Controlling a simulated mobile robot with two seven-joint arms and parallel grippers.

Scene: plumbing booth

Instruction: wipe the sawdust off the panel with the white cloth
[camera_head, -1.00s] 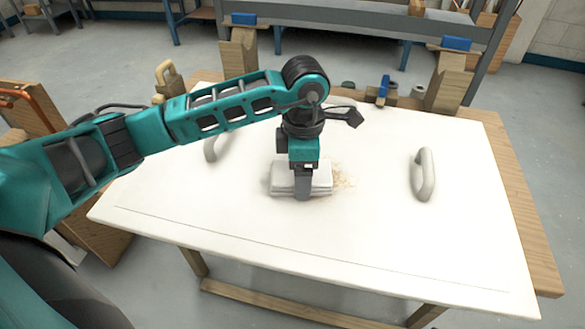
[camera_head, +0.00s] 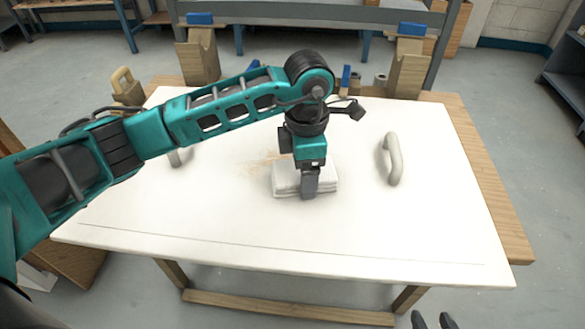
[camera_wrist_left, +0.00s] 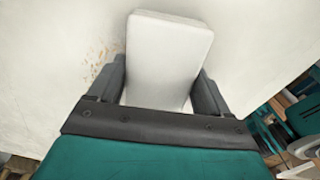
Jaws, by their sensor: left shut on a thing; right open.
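The white panel (camera_head: 400,225) lies flat on a wooden table, with a grey handle near each side. My left gripper (camera_head: 309,190) is shut on the folded white cloth (camera_head: 287,181) and holds it down at the middle of the panel. In the left wrist view the cloth (camera_wrist_left: 165,55) sits between the two dark fingers. Tan sawdust (camera_head: 262,165) lies on the panel just left of and behind the cloth; specks (camera_wrist_left: 103,55) also show left of the cloth in the left wrist view. My right gripper (camera_head: 432,321) shows only its fingertips at the bottom edge, apart and empty, clear of the panel.
The right handle (camera_head: 393,160) stands up from the panel; the left handle (camera_head: 176,157) is partly behind my left arm. Wooden blocks (camera_head: 408,70) and small fittings stand along the back edge. The panel's front part is bare.

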